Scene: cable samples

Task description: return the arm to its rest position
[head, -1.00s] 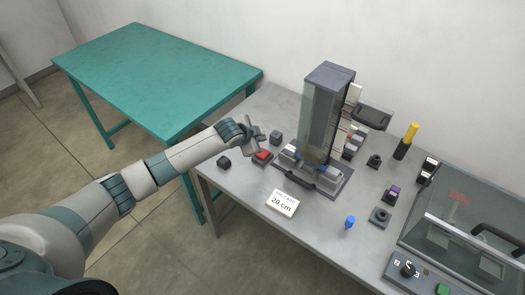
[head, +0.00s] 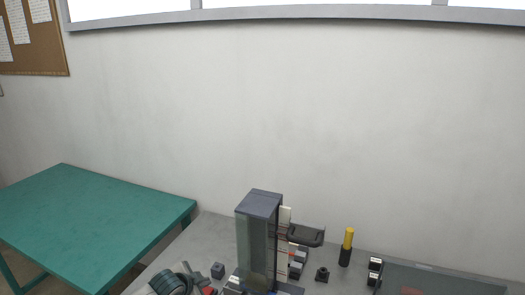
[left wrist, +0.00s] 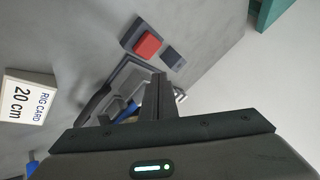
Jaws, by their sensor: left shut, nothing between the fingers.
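My left arm's wrist (head: 172,281) comes in at the bottom edge of the head view, beside the tall test rig (head: 258,240). Most of the arm is below the frame there. In the left wrist view my left gripper (left wrist: 157,82) points at the grey bench, its fingers together with nothing between them. It is in front of the rig's base (left wrist: 128,82), which it partly hides. A red button (left wrist: 148,45) and a dark block (left wrist: 173,57) lie beyond the fingertips. My right gripper is in neither view.
The grey bench holds the rig, a small dark block (head: 217,270), a yellow-and-black handle (head: 347,247) and a dark-lidded box (head: 440,279). A green table (head: 90,220) stands left. A plain wall is behind.

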